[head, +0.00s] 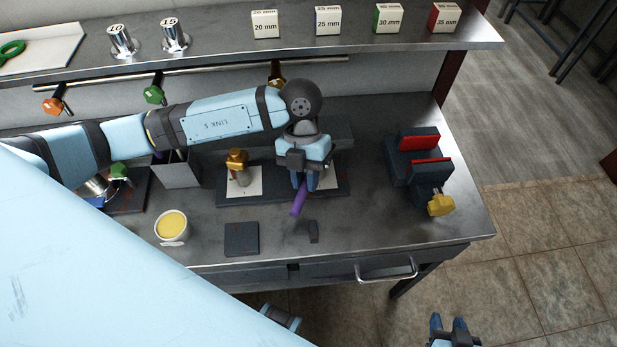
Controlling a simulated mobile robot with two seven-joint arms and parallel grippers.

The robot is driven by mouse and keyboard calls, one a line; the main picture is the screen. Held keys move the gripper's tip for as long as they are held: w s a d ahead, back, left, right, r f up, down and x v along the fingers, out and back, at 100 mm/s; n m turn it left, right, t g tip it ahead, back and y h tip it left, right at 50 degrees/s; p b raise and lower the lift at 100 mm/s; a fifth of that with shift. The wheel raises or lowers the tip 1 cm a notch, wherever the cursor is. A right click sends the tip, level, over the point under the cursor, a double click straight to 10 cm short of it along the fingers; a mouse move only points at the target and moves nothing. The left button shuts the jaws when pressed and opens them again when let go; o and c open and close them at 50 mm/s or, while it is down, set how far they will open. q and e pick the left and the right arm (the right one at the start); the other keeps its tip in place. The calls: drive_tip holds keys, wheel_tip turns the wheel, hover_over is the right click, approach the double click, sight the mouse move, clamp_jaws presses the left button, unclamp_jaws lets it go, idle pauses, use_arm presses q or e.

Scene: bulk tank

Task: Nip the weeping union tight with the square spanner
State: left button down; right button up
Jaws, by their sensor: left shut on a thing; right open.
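My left gripper (304,182) is over the middle of the bench, pointing down and shut on a purple piece (298,203) that sticks out below the fingers. Its shape is mostly hidden, so I cannot tell whether it is the square spanner. A brass-topped fitting (237,160) stands upright on a white pad (240,189), left of the gripper; I cannot tell whether it is the weeping union. A second white pad (328,180) is partly hidden behind the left gripper. My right gripper (448,326) is open and empty, low in front of the bench.
A vise-like block with red jaws (425,161) and a yellow piece (440,205) stands at right. Fittings hang from the rail (210,70) under the shelf.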

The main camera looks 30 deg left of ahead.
use_arm(q)
drive_tip(key=shift+d+r+n, duration=0.1)
drive_tip(key=shift+d+n, duration=0.15)
drive_tip(key=shift+n, duration=0.05)
drive_tip(key=shift+r+p, duration=0.1)
drive_tip(key=shift+p, duration=0.2)
drive_tip(key=shift+r+p, duration=2.35)
drive_tip(key=shift+r, duration=1)
